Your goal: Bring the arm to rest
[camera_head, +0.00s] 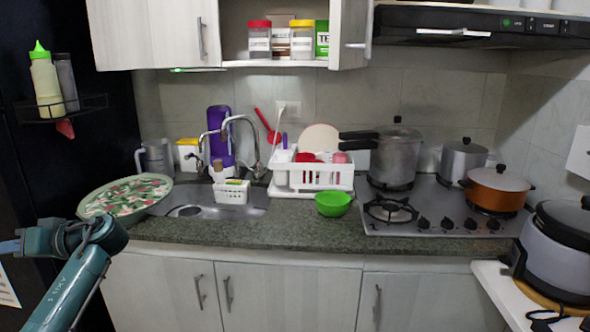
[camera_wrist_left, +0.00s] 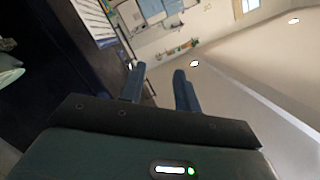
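My left arm (camera_head: 80,270) comes in at the lower left of the head view, in front of the dark panel and left of the counter. It is bent at a joint, with its end pointing to the left edge. Only a small bluish part of my left gripper shows at that edge. In the left wrist view, my left gripper (camera_wrist_left: 156,73) has its two blue fingers apart with nothing between them. Beyond the fingers are a pale wall and ceiling lights. My right arm and right gripper are not in view.
An open cupboard holds a red-lidded jar (camera_head: 259,40) and a yellow-lidded jar (camera_head: 302,40). A patterned round tray (camera_head: 125,197) lies on the counter near my arm. A green bowl (camera_head: 333,204), dish rack (camera_head: 312,177) and stove (camera_head: 430,215) are further right. A bottle rack (camera_head: 90,104) hangs upper left.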

